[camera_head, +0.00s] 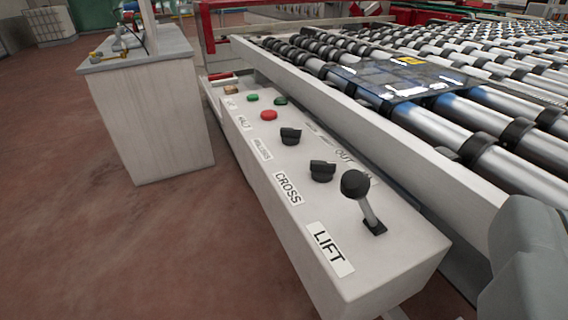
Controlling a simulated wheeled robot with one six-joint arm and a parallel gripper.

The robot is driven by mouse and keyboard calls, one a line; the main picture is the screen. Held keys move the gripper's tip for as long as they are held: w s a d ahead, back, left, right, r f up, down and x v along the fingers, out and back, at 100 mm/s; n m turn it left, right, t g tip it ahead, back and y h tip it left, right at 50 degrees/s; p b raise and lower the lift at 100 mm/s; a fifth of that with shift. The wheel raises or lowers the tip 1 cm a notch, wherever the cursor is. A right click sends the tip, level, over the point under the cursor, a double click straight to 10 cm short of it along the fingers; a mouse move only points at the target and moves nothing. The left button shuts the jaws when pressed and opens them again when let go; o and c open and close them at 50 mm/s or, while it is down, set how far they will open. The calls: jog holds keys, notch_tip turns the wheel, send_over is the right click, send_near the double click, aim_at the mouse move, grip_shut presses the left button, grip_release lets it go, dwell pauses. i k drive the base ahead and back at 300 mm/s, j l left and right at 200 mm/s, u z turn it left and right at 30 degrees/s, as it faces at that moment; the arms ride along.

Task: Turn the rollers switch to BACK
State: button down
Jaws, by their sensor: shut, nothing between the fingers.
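The rollers switch (290,136) is a black rotary knob on the sloping top of a long pale control box (378,262). The small label beside it (262,149) appears to read ROLLERS. Its position marks are too small to read, and I cannot tell which way the knob is set. A similar black knob (322,171), labelled CROSS, sits nearer. My gripper's fingers do not show. Only a grey rounded part, probably mine, shows at the lower right edge. Nothing visible touches the rollers switch.
A black ball-topped lever (356,186) labelled LIFT stands up at the box's near end. A red button (269,115) and green buttons lie farther along. A roller conveyor (470,145) with a dark glass sheet (392,79) runs to the right. A pale cabinet (155,120) stands left, beyond open floor.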

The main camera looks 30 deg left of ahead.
aim_at(290, 136)
jog(key=j, duration=0.45)
jog(key=i+j, duration=0.15)
jog(key=j, duration=0.7)
jog(key=i, duration=0.05)
